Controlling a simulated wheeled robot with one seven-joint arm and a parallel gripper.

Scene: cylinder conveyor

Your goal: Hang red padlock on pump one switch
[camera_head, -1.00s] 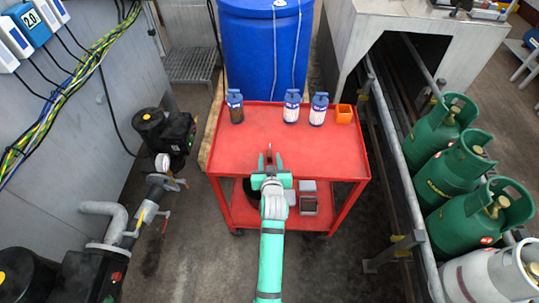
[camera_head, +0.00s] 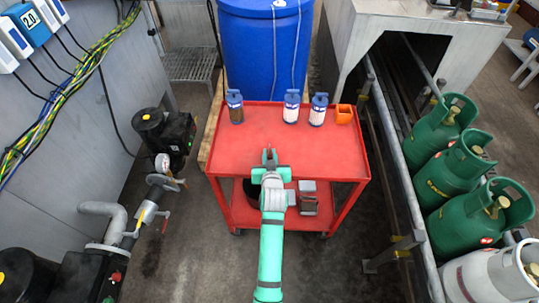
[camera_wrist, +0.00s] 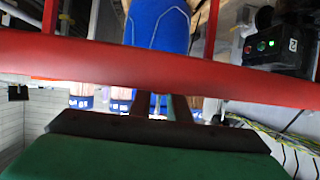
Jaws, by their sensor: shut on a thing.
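My gripper (camera_head: 269,157) is over the near part of the red trolley top in the head view, with its jaws close together on something small. The red padlock does not stand out against the red trolley. In the wrist view, the finger parts (camera_wrist: 168,106) show against the trolley's red edge, and the held thing is not clear. A black pump (camera_head: 163,132) with a switch box stands to the left. The box (camera_wrist: 285,45) also shows in the wrist view, with red and green lights. A second black pump (camera_head: 85,280) is at lower left; I cannot tell which is pump one.
Pipework (camera_head: 150,200) with a gauge lies left. Green gas cylinders (camera_head: 455,175) stand behind a rail at right. The floor left of the trolley is open.

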